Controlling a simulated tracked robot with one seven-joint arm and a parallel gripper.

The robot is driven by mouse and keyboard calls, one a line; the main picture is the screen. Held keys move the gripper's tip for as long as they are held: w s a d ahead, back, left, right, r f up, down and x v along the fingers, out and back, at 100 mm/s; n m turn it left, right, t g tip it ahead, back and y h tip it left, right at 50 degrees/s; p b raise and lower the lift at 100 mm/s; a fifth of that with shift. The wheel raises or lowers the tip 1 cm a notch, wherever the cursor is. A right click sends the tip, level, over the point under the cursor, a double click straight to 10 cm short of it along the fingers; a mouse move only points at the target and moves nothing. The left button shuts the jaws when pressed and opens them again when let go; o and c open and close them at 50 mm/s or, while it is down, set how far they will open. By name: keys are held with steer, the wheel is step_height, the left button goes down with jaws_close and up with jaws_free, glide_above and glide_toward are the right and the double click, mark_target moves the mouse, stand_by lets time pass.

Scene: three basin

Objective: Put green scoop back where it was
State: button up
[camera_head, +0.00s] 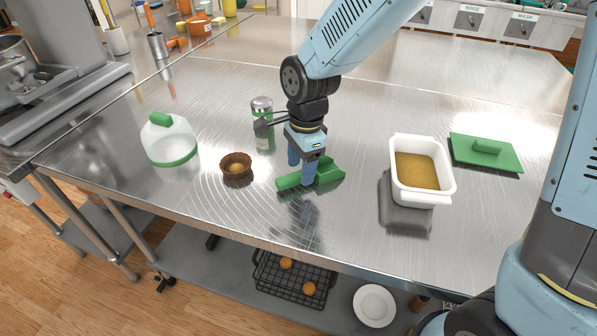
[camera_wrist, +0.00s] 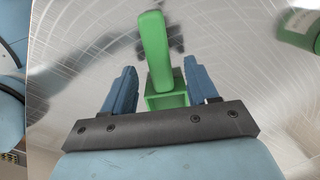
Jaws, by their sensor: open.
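The green scoop (camera_head: 326,174) lies on the steel table near the middle of the head view. Its handle points to the left. My gripper (camera_head: 301,176) is over the scoop from above, with its fingers low beside it. In the wrist view the scoop (camera_wrist: 155,55) shows between my two blue fingers (camera_wrist: 157,92), with a gap on each side. My gripper is open and does not hold it. A white container (camera_head: 421,198) with brown-yellow contents stands to the right of the scoop. A green lid with a handle (camera_head: 508,154) lies on the table beyond it.
A shaker (camera_head: 262,128) stands behind my gripper. The front middle of the table is clear.

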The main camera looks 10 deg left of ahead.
step_height(320, 180, up, 9)
steer(key=shift+w+d+r, duration=0.15)
steer(key=shift+d, duration=0.2)
steer(key=w+d+r+n+t, duration=0.15)
steer(key=d+r, duration=0.25)
steer(key=d, duration=0.6)
steer(key=d+r+n+t, duration=0.25)
steer(key=d+r, duration=0.25)
steer(key=d, duration=0.5)
steer(key=s+d+r+n+t, duration=0.1)
steer(key=s+d+n, duration=0.2)
steer(key=d, duration=0.4)
steer(key=s+d+r+n+t, duration=0.1)
steer(key=s+d+r+n, duration=0.1)
steer(key=s+d, duration=0.3)
steer(key=d, duration=0.2)
steer(key=shift+d+n+h, duration=0.3)
steer(key=shift+d+n, duration=0.1)
